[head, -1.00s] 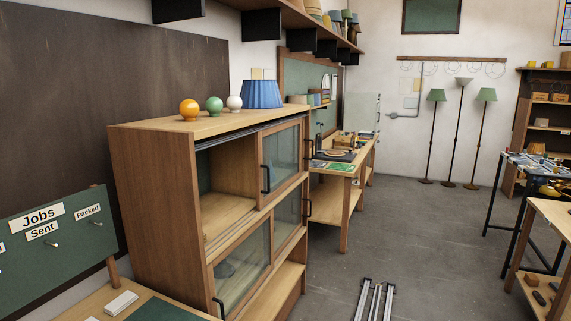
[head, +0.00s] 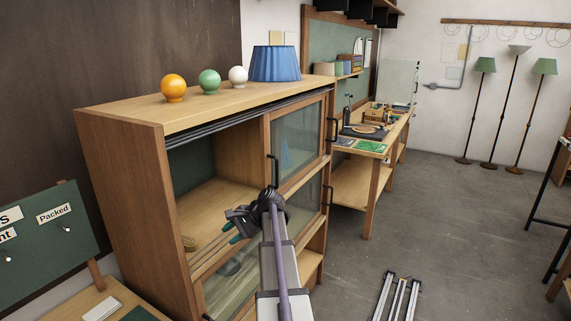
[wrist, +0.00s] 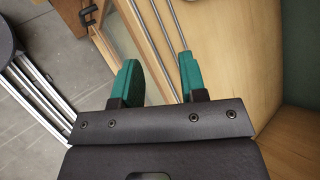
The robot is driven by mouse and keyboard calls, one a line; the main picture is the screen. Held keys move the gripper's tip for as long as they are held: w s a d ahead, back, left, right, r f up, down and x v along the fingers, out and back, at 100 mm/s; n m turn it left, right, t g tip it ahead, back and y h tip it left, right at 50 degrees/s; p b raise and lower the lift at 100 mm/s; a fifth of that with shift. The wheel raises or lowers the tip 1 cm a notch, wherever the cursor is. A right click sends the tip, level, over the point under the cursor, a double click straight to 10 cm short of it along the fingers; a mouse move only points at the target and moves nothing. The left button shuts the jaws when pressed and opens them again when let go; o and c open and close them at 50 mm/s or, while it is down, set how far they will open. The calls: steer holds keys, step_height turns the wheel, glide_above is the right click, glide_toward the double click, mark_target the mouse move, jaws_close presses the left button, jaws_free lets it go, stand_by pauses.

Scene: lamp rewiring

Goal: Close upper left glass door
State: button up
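The cabinet (head: 125,190) has its upper left opening uncovered. An upper glass door (head: 297,140) stands at the right side of the upper level, with a dark vertical handle (head: 273,170) on its left frame. I cannot tell whether another pane lies behind it. My gripper (head: 232,230) is in front of the upper opening, low and left of that handle, apart from it. In the wrist view my gripper (wrist: 158,80) has its two green fingers spread with nothing held. Wood edging and metal rails (wrist: 167,40) show beyond the fingers. A dark handle (wrist: 88,14) shows at the top left.
Orange (head: 173,88), green (head: 210,82) and white (head: 238,76) balls and a blue lampshade (head: 274,63) stand on the cabinet top. A lower glass door (head: 233,285) is below. A workbench (head: 365,150) stands to the right; grey floor lies in front.

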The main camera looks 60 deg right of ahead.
steer(key=s+d+r+m+t, duration=0.3)
steer(key=d+r+m, duration=0.15)
steer(key=d, duration=0.55)
steer(key=s+d+r+m+t+p, duration=0.1)
steer(key=s+d+r+m+t, duration=0.3)
steer(key=d, duration=0.6)
steer(key=s+d+r+m+t, duration=0.1)
steer(key=d+r+m+t, duration=0.4)
steer(key=d, duration=0.6)
steer(key=g, duration=0.2)
glide_above(277, 185)
steer(key=shift+w+d+f+m+h, duration=0.25)
steer(key=shift+d+f+m+h, duration=0.05)
steer(key=shift+f+m+h, duration=0.15)
steer(key=shift+r, duration=0.1)
steer(key=shift+c, duration=0.3)
jaws_close()
